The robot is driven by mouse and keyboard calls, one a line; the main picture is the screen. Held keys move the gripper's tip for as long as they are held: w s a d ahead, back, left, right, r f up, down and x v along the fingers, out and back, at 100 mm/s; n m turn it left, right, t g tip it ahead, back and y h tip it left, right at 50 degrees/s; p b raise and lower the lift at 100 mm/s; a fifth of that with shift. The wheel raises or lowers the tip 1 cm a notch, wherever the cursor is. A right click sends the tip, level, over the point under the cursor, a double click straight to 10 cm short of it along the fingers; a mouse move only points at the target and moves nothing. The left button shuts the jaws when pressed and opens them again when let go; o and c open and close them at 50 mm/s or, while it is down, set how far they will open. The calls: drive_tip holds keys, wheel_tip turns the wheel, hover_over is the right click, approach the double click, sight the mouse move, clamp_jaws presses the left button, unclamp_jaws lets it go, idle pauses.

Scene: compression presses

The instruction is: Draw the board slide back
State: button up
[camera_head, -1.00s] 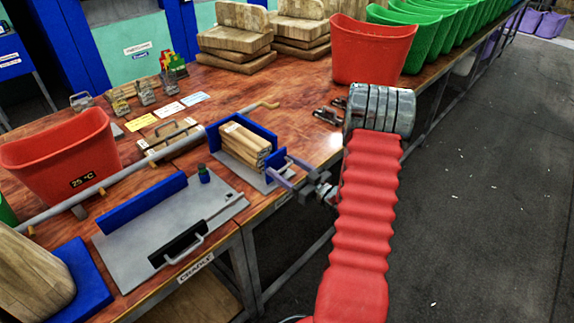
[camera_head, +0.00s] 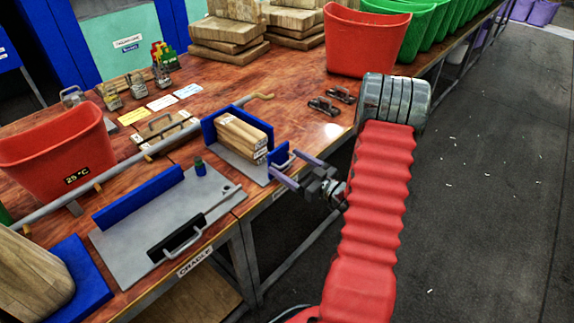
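The board slide is a grey plate (camera_head: 246,172) with a blue backing (camera_head: 209,131). A stack of wooden boards (camera_head: 243,137) lies on it. At its front right end is a small blue block (camera_head: 278,153) with a metal handle (camera_head: 285,164). My gripper (camera_head: 284,166) has two purple fingers, spread apart, with their tips on either side of the handle. I cannot tell whether either finger touches it. The wrist and red-sleeved arm are to the right, over the floor beyond the table edge.
Left of the slide lies a grey plate labelled CRADLE (camera_head: 130,232) with its own handle (camera_head: 178,243). A long grey bar (camera_head: 110,175) runs behind it. Red bins (camera_head: 368,42) and several boards stand on the table. The floor (camera_head: 480,210) at right is open.

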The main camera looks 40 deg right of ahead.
idle(0.3)
drive_tip(key=s, duration=0.4)
drive_tip(key=s+d, duration=0.1)
drive_tip(key=s, duration=0.4)
drive_tip(key=s+d, duration=0.1)
drive_tip(key=s, duration=0.3)
drive_tip(key=shift+s+d, duration=0.25)
idle(0.4)
